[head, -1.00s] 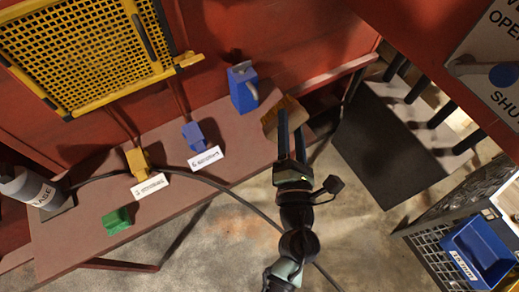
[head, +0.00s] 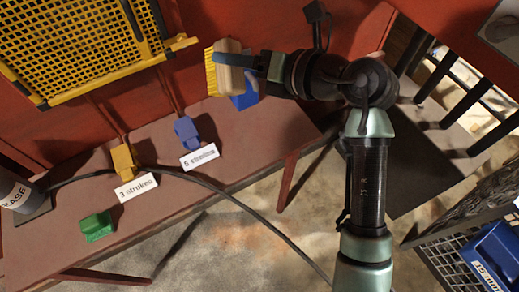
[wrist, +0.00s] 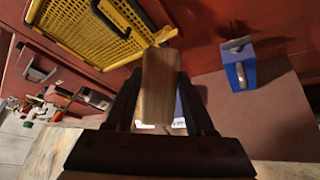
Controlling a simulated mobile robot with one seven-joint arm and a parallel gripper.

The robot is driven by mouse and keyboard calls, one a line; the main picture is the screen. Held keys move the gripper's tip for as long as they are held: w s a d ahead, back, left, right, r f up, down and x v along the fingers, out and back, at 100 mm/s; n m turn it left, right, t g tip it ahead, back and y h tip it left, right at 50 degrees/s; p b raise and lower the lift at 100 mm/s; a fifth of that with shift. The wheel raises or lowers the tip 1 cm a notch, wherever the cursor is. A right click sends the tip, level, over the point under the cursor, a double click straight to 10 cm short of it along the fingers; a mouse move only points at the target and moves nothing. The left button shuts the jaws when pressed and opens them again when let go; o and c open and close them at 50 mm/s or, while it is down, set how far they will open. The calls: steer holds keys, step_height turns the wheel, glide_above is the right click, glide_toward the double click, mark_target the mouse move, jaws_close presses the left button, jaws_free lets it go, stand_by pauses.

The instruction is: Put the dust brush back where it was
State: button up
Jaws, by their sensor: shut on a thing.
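The dust brush (head: 228,72), a wooden block with yellow bristles on its left side, is between the fingers of my gripper (head: 252,66). In the wrist view, the wooden back of the brush (wrist: 157,85) stands between the two dark fingers of my gripper (wrist: 157,105). The bristles are hidden there. The brown bench top (head: 262,128) lies below, and the right end of it is bare.
A yellow mesh guard (head: 85,40) is at upper left.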

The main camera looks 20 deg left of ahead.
mark_target(214, 72)
steer(key=a+f+n+g+h+b, duration=0.1)
steer(key=n, duration=0.1)
steer(key=a+f+n+g+h+b, duration=0.1)
steer(key=a+n+g+b, duration=0.1)
steer(key=s+a+f+n+g+b, duration=0.1)
steer(key=n+g+b, duration=0.1)
steer(key=shift+a+h, duration=0.2)
steer(key=shift+h, duration=0.2)
steer(key=w+d+f+t+h+b, duration=0.1)
steer(key=d+f+h+b, duration=0.1)
steer(key=f+b, duration=0.3)
steer(key=w+d+f+n+h+b, duration=0.1)
steer(key=f+b, duration=0.4)
steer(key=f, duration=0.5)
steer(key=w+d+f+n+t+h+b, duration=0.1)
steer(key=w+d+f+h+b, duration=0.1)
steer(key=f+b, duration=0.4)
steer(key=shift+w+d+f+t+h, duration=0.15)
steer(key=shift+d+f+h, duration=0.2)
steer(key=shift+f, duration=0.25)
steer(key=shift+w+d+f+t+h, duration=0.15)
steer(key=shift+d+f+h, duration=0.2)
steer(key=shift+f, duration=0.2)
steer(key=o, duration=1.2)
steer(key=shift+r, duration=0.15)
steer(key=p+v, duration=0.1)
steer(key=v, duration=1)
steer(key=shift+d+r+p, duration=0.15)
steer(key=shift+r+p, duration=0.2)
steer(key=shift+r, duration=0.05)
